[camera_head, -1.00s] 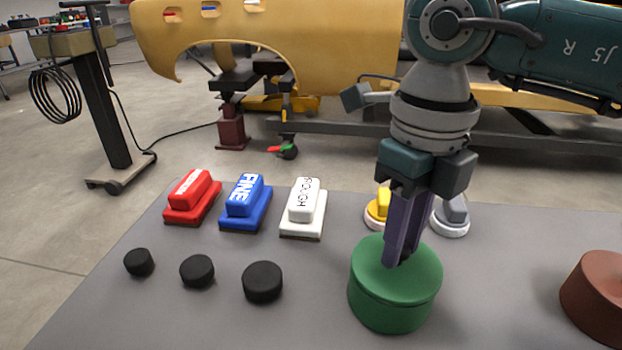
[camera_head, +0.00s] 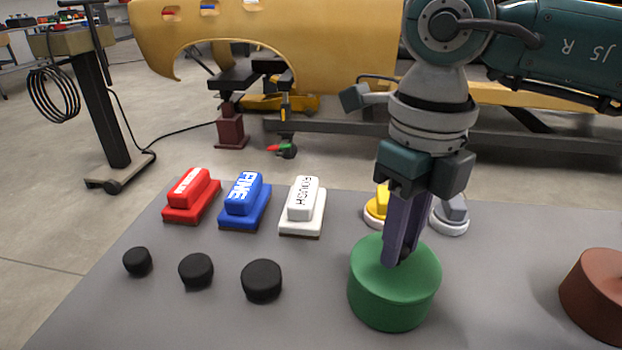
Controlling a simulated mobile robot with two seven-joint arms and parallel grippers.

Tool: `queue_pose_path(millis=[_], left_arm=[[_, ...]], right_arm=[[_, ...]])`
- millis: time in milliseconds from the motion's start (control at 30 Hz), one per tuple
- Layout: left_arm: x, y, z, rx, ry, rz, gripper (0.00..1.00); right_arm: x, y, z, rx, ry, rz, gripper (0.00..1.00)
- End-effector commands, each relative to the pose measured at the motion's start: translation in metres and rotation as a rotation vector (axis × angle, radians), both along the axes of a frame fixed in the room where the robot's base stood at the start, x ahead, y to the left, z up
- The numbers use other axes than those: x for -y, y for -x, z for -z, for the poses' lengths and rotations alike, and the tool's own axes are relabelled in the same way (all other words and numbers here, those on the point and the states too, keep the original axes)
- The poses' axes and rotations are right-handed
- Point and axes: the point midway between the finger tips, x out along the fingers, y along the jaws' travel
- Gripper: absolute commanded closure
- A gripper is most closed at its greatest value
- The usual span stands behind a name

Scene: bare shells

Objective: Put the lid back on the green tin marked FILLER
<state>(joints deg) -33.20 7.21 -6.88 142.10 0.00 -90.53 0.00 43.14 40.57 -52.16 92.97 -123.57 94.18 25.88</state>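The green tin (camera_head: 392,312) stands upright on the grey table at centre right. Its green lid (camera_head: 368,262) sits level on top, and no gap shows between lid and tin. No FILLER marking shows on the side facing me. My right gripper (camera_head: 401,256) points down onto the middle of the lid. Its fingers are close together around a small dark knob, which they mostly hide. My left gripper is not in view.
Red (camera_head: 192,194), blue (camera_head: 245,200) and white (camera_head: 303,206) sanding blocks stand left of the tin. Several black round pucks (camera_head: 262,281) lie nearer. Yellow (camera_head: 377,207) and grey (camera_head: 451,215) pieces on white discs stand behind; a brown round object (camera_head: 597,298) is right.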

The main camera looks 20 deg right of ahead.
Motion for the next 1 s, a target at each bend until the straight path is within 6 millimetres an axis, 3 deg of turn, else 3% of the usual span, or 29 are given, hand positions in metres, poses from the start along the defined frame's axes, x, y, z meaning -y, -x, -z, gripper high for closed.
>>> queue_pose_path(millis=[33, 333, 500, 767, 1000], left_arm=[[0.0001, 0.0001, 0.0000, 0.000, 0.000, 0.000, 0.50], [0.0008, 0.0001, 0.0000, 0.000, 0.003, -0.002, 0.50], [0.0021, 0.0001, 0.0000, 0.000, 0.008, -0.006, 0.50], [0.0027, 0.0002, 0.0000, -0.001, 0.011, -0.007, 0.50], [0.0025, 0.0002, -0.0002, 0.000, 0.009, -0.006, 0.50]], right_arm=[[-0.0001, 0.0000, 0.0001, 0.000, 0.000, 0.000, 0.70], [-0.0002, 0.0001, 0.0002, 0.000, 0.000, 0.000, 0.37], [-0.0002, 0.0001, 0.0002, 0.000, 0.000, 0.000, 0.37], [-0.0001, 0.0002, 0.0002, 0.000, 0.000, 0.000, 0.08], [-0.0002, 0.0001, 0.0000, 0.000, 0.000, 0.000, 0.07]])
